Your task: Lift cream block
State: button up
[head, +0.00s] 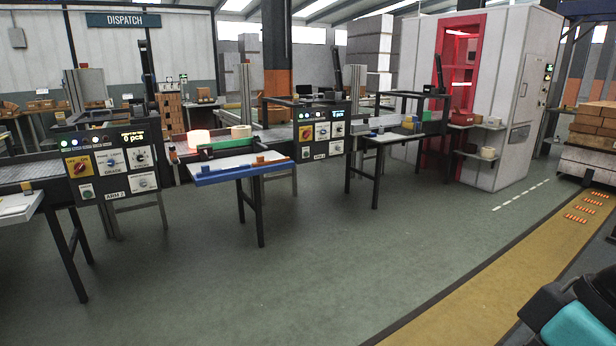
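A small cream block (241,131) sits beyond the white table with the blue front edge, near the middle left of the head view. A second cream-coloured piece (488,153) rests on a small shelf on the side of the white machine. I cannot tell from this distance which one is the task's block. My gripper is not in view.
Control panels (322,133) stand along the line. A red-framed white machine (508,60) stands behind right. Stacked boxes (597,120) are at far right. The green floor (300,260) is clear.

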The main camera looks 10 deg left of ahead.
aim_at(237, 132)
jog(key=u, duration=0.25)
jog(key=i, duration=2)
jog(key=u, duration=0.7)
jog(key=i, duration=2.15)
jog(key=u, duration=0.35)
jog(key=i, duration=1.2)
jog(key=u, duration=0.05)
